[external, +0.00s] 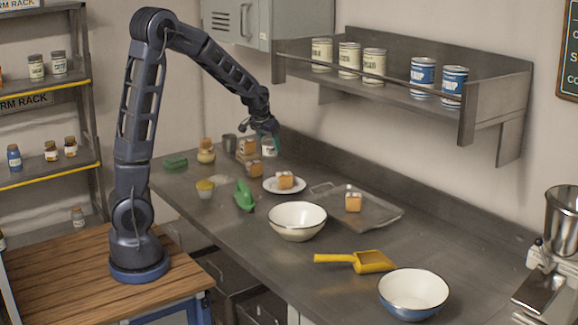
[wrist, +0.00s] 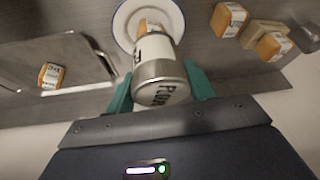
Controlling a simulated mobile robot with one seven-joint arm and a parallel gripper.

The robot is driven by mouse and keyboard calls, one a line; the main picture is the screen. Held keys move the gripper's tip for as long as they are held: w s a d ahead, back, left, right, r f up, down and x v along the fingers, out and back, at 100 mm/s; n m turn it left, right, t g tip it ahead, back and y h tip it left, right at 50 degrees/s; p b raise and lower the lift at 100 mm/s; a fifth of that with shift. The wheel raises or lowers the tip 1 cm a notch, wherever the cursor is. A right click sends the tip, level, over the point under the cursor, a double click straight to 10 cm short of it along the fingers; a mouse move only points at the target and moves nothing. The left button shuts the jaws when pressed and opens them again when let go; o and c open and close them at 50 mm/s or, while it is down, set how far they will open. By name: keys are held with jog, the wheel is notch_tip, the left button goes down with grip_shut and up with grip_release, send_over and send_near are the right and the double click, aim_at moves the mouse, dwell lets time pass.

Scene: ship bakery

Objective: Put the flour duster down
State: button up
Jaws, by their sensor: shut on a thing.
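My gripper (external: 266,130) is shut on the flour duster (external: 267,147), a white can held above the far part of the steel counter. In the wrist view the teal fingers of my gripper (wrist: 160,92) close on both sides of the flour duster (wrist: 160,72). Its metal end and part of a dark "FLOUR" label face the camera. Its far end covers part of a plate and a small orange-brown block in that view. I see a gap between the duster and the counter in the external view, though its exact height is hard to tell.
A white plate (external: 270,189) with a block stands near it, with more labelled blocks (external: 247,147) behind. A tray (external: 383,216), cream bowl (external: 297,222), green scoop (external: 244,195), yellow scoop (external: 372,262) and blue bowl (external: 412,298) share the counter (external: 325,285). A wall shelf (external: 400,90) hangs above.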

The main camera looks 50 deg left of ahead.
jog(key=w+a+f+n+y, duration=0.1)
jog(key=w+a+f+n, duration=0.1)
jog(key=w+a, duration=1.4)
jog(key=w+a+f+n, duration=0.1)
jog(key=w+a+f, duration=0.45)
jog(key=w, duration=0.35)
jog(key=shift+g, duration=0.3)
jog(key=shift+s+a+f, duration=0.1)
jog(key=shift+s+f, duration=0.05)
jog(key=shift+f, duration=1.6)
jog(key=shift+s+a+f, duration=0.1)
jog(key=shift+f, duration=1.65)
jog(key=o, duration=1)
jog(key=shift+f, duration=0.1)
jog(key=shift+o, duration=0.2)
